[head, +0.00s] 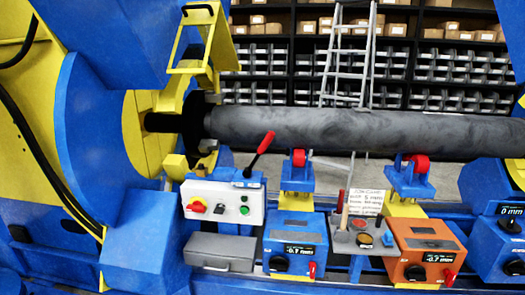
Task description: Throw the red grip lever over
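The lever with the red grip (265,144) stands on the top right of a white control box (222,203). My gripper is not in view, and nothing touches the lever.
The box front has a red knob (196,206) and a green button (244,210). A long grey pipe (350,128) runs above, over red rollers (299,158). Blue (296,246) and orange (428,250) units with displays stand right. A grey case (219,251) sits below.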

